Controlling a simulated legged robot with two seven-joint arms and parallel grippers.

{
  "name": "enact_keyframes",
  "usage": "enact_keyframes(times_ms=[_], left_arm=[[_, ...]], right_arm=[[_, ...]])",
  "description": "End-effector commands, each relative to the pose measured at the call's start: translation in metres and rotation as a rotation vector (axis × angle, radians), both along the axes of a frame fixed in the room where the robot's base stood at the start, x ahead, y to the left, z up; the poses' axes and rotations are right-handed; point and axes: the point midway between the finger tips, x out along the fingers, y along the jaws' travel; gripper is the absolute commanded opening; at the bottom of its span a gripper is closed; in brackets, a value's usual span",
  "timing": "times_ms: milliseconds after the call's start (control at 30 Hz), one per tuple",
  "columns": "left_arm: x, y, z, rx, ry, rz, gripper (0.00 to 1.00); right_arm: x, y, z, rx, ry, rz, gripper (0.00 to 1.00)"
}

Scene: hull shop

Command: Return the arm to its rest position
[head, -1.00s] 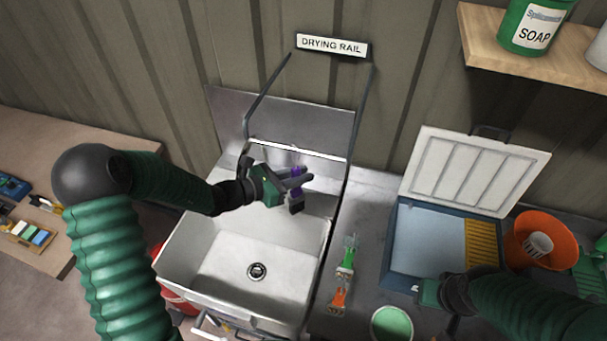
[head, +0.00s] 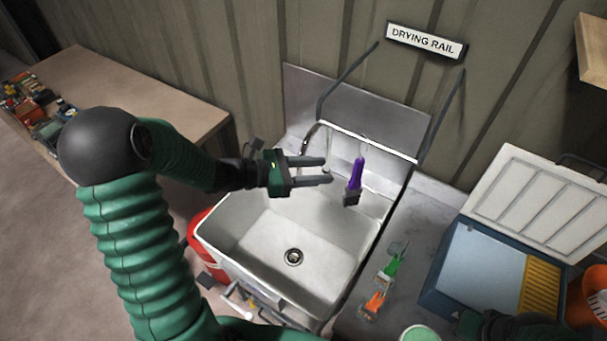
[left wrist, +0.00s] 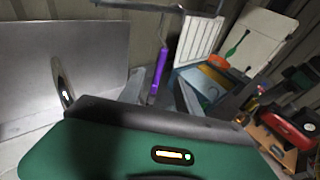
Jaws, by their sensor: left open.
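My left gripper (head: 326,171) is open and empty above the sink, its fingers pointing right. A purple brush (head: 356,174) hangs bristles down from the drying rail (head: 370,141), a little right of the fingertips with a gap between. The purple brush also shows in the left wrist view (left wrist: 159,72), beyond my gripper's green body, apart from it. My right gripper is only partly in view at the lower right edge, dark and cut off, so its jaws cannot be made out.
The white sink (head: 225,237) lies below my left gripper, with a tap (head: 304,143) behind. A green brush (head: 393,262) and an orange brush (head: 374,303) lie on the counter right of it. An open blue box (head: 449,270) stands further right. A wooden bench (head: 165,92) is at left.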

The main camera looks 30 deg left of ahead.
Motion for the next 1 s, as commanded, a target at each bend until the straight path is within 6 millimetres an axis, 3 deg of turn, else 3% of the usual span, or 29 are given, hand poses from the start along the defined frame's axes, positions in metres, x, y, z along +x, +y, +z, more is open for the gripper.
enact_keyframes(times_ms=[200,467,567,667,733,800,833,900,1000], left_arm=[[-0.025,0.024,0.008,0.002,0.0,0.001,0.4],[-0.032,0.021,0.003,0.024,0.01,-0.028,0.4],[-0.048,-0.007,-0.031,0.146,0.042,-0.154,0.4],[-0.087,-0.047,-0.094,0.409,0.071,-0.421,0.4],[-0.126,-0.064,-0.147,0.679,0.045,-0.693,0.4],[-0.159,-0.061,-0.195,1.001,-0.057,-1.02,0.4],[-0.166,-0.056,-0.209,1.129,-0.121,-1.15,0.4],[-0.17,-0.045,-0.228,1.383,-0.296,-1.411,0.4],[-0.159,-0.041,-0.236,1.628,-0.537,-1.661,0.4]], right_arm=[[0.0,0.0,-0.009,0.0,0.0,0.0,0.36],[0.0,0.0,-0.012,0.0,0.0,0.0,0.36],[0.0,0.0,-0.025,0.0,0.0,0.0,0.36],[0.0,0.0,-0.048,0.0,0.0,0.0,0.36],[0.0,0.0,-0.07,0.0,0.0,0.0,0.36],[0.0,0.0,-0.094,0.0,0.0,0.0,0.36],[0.0,0.0,-0.101,0.0,0.0,0.0,0.36],[0.0,0.0,-0.116,0.0,0.001,0.0,0.36],[0.0,-0.001,-0.128,0.0,0.0,0.0,0.36]])
